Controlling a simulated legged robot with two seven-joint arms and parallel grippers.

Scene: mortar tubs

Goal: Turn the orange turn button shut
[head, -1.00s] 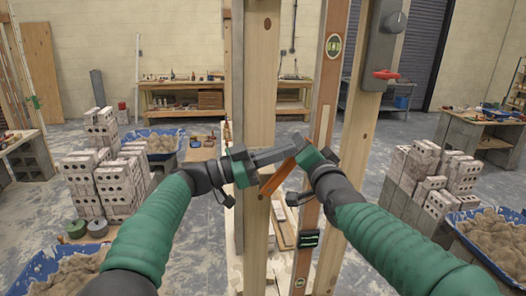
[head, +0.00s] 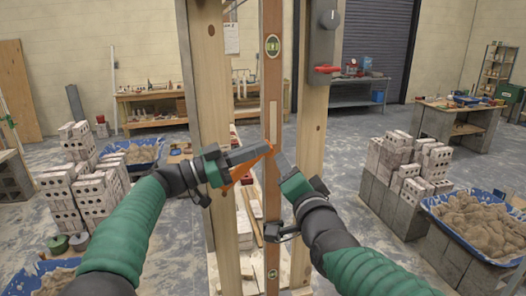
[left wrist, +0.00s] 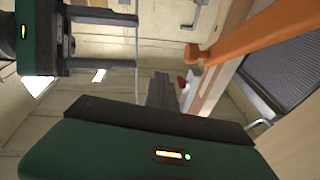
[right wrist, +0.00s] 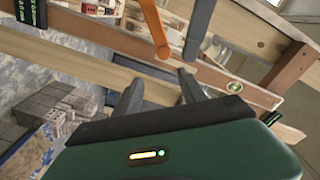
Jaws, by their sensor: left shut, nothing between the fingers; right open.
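The orange turn button (head: 240,173) is a long bar beside the left wooden post (head: 207,100), slanting up to the right in the head view. My left gripper (head: 262,150) is shut and empty, its fingers crossing in front of the button's upper part and partly hiding it. Whether they touch it I cannot tell. The button also shows in the left wrist view (left wrist: 255,35) and the right wrist view (right wrist: 154,28). My right gripper (head: 277,162) is open and empty, right of the button's upper end. Its two spread fingers show in the right wrist view (right wrist: 160,85).
A brown upright with a level vial (head: 272,46) stands just behind the grippers. A right post (head: 312,125) carries a grey box with a red lever (head: 327,69). Block stacks and a sand-filled blue tub (head: 430,212) stand at the right. Clear floor lies behind, before the bench.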

